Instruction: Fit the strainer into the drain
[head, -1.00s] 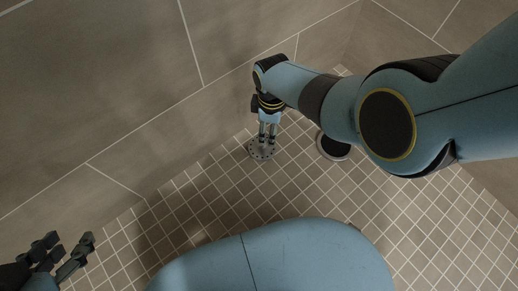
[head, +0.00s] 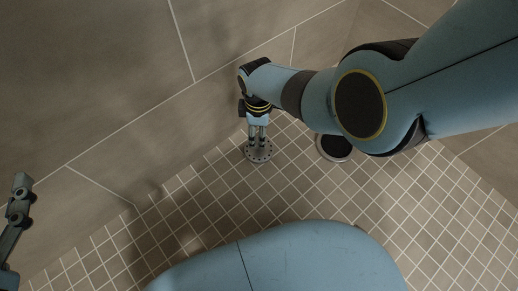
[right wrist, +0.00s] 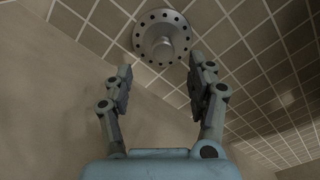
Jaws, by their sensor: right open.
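The strainer (head: 258,154) is a round grey metal disc with small holes around its rim and a knob in the middle. It lies on the tiled floor near the wall and shows in the right wrist view (right wrist: 146,42). The drain (head: 334,148) is a dark round opening with a metal rim, to the right of the strainer and partly hidden by my right arm. My right gripper (head: 258,140) points down over the strainer. Its fingers are apart in the wrist view (right wrist: 160,70), with the knob just beyond them. My left gripper (head: 20,195) is partly seen at the left edge.
The tiled wall (head: 110,140) runs close behind the strainer and my right gripper. The small-tiled floor (head: 215,195) is clear in front of the strainer and on the right.

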